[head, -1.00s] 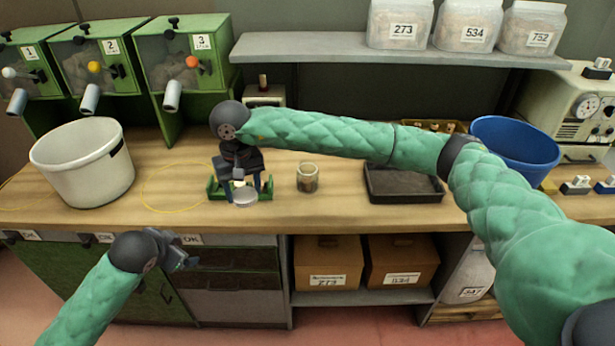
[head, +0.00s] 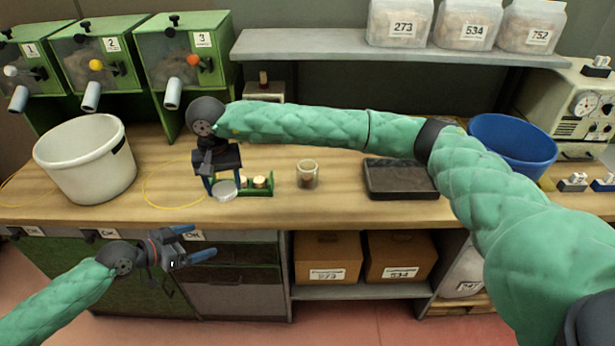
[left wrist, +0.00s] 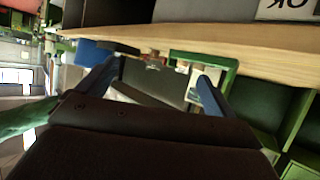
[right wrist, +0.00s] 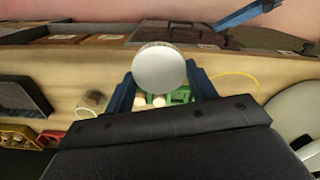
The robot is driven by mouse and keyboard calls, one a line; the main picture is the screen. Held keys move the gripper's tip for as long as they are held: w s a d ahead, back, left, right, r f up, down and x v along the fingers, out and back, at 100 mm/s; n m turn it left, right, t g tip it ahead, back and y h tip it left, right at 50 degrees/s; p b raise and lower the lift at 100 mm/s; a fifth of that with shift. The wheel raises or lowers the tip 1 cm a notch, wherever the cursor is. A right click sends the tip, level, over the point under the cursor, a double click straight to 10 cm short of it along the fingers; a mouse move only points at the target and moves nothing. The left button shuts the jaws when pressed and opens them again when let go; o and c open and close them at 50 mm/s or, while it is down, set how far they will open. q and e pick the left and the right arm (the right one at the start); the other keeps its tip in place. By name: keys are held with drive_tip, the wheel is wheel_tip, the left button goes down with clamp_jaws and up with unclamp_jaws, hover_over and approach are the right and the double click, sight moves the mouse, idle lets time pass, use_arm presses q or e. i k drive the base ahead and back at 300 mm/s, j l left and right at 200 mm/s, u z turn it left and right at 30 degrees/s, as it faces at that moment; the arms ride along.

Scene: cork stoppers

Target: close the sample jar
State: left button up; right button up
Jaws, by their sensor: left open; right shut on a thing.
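The open glass sample jar (head: 307,176) stands upright on the bench, with brownish contents low inside. It also shows in the right wrist view (right wrist: 92,103). My right gripper (head: 223,183) is shut on a round pale grey lid (head: 223,191), to the left of the jar and apart from it. In the right wrist view the lid (right wrist: 159,68) sits face-on between the fingertips. My left gripper (head: 198,241) is open and empty, in front of the bench's front edge.
A green rack (head: 262,189) with pale corks stands just right of the lid. A black tray (head: 400,181) lies right of the jar, with a blue tub (head: 513,146) beyond. A white bucket (head: 84,165) stands left. Bare bench (head: 335,195) surrounds the jar.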

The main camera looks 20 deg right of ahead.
sight(306, 170)
drive_tip(key=i+l, duration=0.1)
drive_tip(key=l, duration=0.25)
drive_tip(key=i+l, duration=0.1)
drive_tip(key=l, duration=0.2)
drive_tip(key=i+l, duration=0.15)
drive_tip(key=l, duration=0.2)
drive_tip(key=i+l, duration=0.1)
drive_tip(key=l, duration=0.25)
